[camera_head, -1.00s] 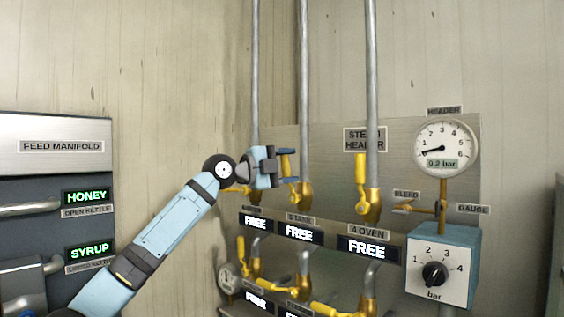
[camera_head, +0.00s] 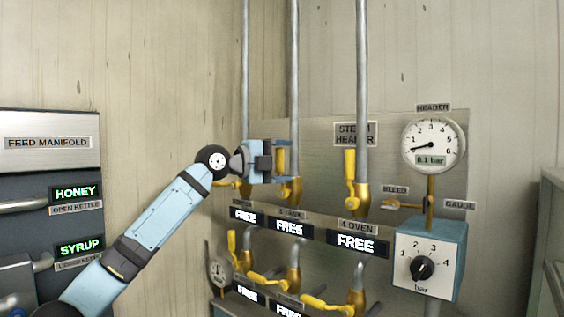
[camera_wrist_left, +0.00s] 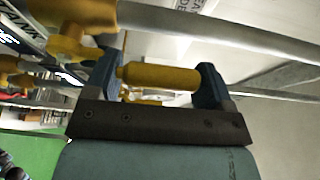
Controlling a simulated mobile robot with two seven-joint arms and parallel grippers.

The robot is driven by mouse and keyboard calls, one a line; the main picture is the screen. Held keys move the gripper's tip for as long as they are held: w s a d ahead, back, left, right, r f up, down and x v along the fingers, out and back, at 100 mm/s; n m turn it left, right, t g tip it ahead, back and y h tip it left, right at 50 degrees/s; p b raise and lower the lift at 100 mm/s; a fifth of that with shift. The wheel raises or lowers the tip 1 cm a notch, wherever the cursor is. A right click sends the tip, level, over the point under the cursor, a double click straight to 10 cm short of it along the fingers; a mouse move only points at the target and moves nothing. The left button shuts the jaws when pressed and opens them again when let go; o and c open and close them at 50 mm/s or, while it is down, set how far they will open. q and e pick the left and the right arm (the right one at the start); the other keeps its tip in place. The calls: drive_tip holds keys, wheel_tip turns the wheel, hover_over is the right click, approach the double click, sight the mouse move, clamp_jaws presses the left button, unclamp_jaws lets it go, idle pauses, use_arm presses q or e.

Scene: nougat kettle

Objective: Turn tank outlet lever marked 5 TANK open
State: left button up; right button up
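The lever labelled TANK (camera_head: 282,160) has a yellow handle standing upright along its pipe, above a brass valve body (camera_head: 292,190). Its label (camera_head: 291,214) is too small to read in full. My left gripper (camera_head: 276,161) is at this handle, coming from the left. In the left wrist view the yellow handle (camera_wrist_left: 160,76) lies lengthwise between two dark blue fingers, which stand wide apart near its two ends. The left gripper (camera_wrist_left: 158,82) is open. I cannot tell whether a finger touches the handle. My right gripper is not in view.
The 4 OVEN lever (camera_head: 350,165) stands upright to the right. Another yellow lever (camera_head: 226,184) lies sideways at the left, under my wrist. A lower row of levers (camera_head: 266,281) sits below the FREE displays (camera_head: 289,228). A header gauge (camera_head: 433,143) reads 0.1 bar.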

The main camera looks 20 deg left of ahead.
use_arm(q)
drive_tip(key=shift+o, duration=0.3)
drive_tip(key=shift+a, duration=0.1)
drive_tip(key=shift+s+a+f, duration=0.1)
drive_tip(key=shift+s+a, duration=0.1)
drive_tip(key=shift+s, duration=0.05)
drive_tip(key=b+v, duration=0.3)
drive_tip(key=v, duration=0.8)
drive_tip(key=shift+a, duration=0.1)
